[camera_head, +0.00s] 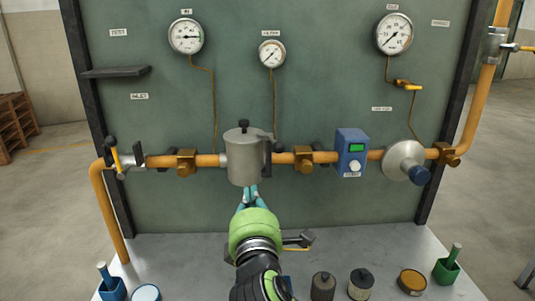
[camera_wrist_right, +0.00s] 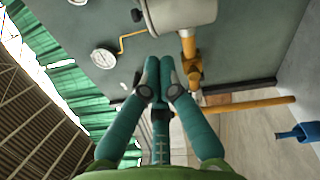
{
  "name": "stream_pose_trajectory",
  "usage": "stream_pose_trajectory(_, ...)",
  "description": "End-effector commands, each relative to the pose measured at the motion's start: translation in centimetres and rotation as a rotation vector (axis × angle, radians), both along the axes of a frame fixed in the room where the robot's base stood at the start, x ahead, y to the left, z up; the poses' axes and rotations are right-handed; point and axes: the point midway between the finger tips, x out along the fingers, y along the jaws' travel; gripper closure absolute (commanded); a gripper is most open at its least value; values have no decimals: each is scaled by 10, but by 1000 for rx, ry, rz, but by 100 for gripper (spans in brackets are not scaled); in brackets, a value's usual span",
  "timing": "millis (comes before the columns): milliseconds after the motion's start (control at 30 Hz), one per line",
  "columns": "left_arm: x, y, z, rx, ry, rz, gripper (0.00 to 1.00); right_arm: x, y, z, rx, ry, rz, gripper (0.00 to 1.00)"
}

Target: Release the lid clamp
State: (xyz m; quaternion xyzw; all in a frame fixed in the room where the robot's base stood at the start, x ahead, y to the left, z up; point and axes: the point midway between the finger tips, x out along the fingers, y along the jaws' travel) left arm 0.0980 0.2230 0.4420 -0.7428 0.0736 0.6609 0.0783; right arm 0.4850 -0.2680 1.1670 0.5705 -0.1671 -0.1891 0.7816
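A grey filter canister (camera_head: 243,165) sits in the middle of the orange pipe line, with a lid (camera_head: 245,135) and a dark knob (camera_head: 244,124) on top. A dark strip (camera_head: 267,158) runs down its right side; I cannot tell if this is the lid clamp. My right gripper (camera_head: 250,190) points at the panel just below the canister, its teal fingers together. In the right wrist view the fingertips (camera_wrist_right: 160,65) are side by side with nothing seen between them, and the canister (camera_wrist_right: 185,14) is just beyond. My left gripper is not in view.
A blue device (camera_head: 351,152) and a round grey housing (camera_head: 404,160) sit on the pipe to the right; a valve with a yellow handle (camera_head: 115,157) is at left. Cups and filter parts (camera_head: 361,283) stand along the bench front (camera_head: 200,262).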

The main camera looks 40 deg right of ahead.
Motion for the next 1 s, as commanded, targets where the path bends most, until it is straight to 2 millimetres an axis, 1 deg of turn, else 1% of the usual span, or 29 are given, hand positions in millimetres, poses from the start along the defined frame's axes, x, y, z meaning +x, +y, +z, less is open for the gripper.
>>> stream_pose_trajectory(33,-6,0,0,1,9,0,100,-3,-1,9,-19,-13,-7,100)
stream_pose_trajectory(67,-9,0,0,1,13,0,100,-4,-1,12,-26,-17,-10,100)
stream_pose_trajectory(200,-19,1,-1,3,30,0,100,-7,-2,16,-37,-22,-15,100)
stream_pose_trajectory(433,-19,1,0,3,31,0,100,-6,-2,15,-36,-21,-14,100)
stream_pose_trajectory(567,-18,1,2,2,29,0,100,1,-6,17,-39,-21,-17,100)
stream_pose_trajectory(667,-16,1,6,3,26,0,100,13,-13,19,-38,-21,-17,100)
stream_pose_trajectory(1000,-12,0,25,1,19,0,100,76,-50,26,-38,-20,-17,100)
